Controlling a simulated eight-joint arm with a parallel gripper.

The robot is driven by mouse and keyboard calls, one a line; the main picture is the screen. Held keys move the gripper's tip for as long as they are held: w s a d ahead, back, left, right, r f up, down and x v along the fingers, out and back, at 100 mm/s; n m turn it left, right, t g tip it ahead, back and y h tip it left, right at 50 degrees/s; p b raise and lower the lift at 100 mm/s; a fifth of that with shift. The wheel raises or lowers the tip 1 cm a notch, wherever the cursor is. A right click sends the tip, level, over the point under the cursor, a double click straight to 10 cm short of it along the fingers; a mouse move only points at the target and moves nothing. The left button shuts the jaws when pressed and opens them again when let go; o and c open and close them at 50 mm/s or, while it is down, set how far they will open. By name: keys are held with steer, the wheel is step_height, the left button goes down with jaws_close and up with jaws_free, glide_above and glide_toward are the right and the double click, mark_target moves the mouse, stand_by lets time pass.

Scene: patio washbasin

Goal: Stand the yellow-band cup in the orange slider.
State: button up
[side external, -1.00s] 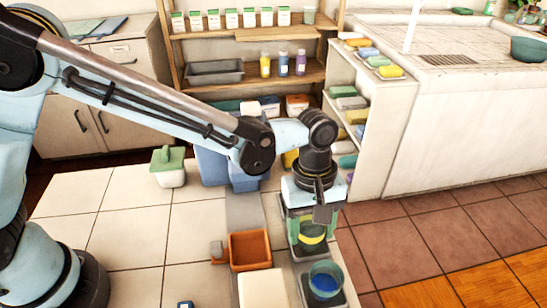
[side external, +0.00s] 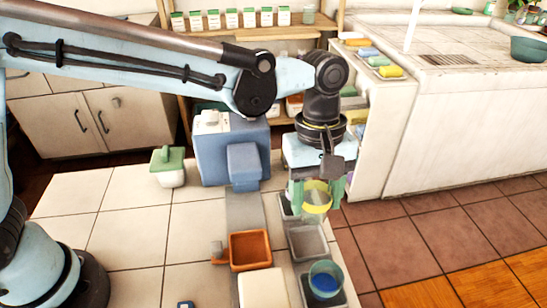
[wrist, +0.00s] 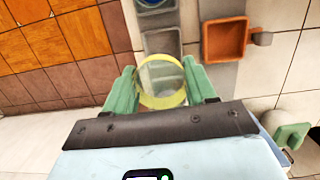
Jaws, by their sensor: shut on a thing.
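The yellow-band cup (side external: 316,198) is a clear cup with a yellow band. It hangs upright above the grey trays in the side view, and shows between the fingers in the wrist view (wrist: 161,82). My gripper (side external: 317,194) is shut on it, with one green finger on each side. The orange slider (side external: 250,250) is a square, open tray with a side handle, lying to the left of and below my gripper. It looks empty and also shows in the wrist view (wrist: 225,40).
A blue-filled cup (side external: 325,279) stands in the nearest grey tray. An empty grey tray (side external: 308,242) lies behind it. A blue machine (side external: 231,150) stands behind the slider, on a grey track. A white block (side external: 263,289) sits in front of the slider. A green-lidded jar (side external: 167,166) stands at left.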

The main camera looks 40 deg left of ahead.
steer(key=shift+r, duration=0.5)
steer(key=shift+s+a+r, duration=0.2)
steer(key=shift+a+r, duration=0.05)
steer(key=s+a, duration=0.7)
glide_above(251, 255)
steer(key=shift+w+a+f, duration=0.15)
steer(key=shift+f, duration=2.2)
steer(key=shift+w+a+f, duration=0.1)
steer(key=shift+f, duration=2.2)
steer(key=shift+f, duration=0.1)
steer(key=o, duration=0.8)
steer(key=shift+c, duration=0.2)
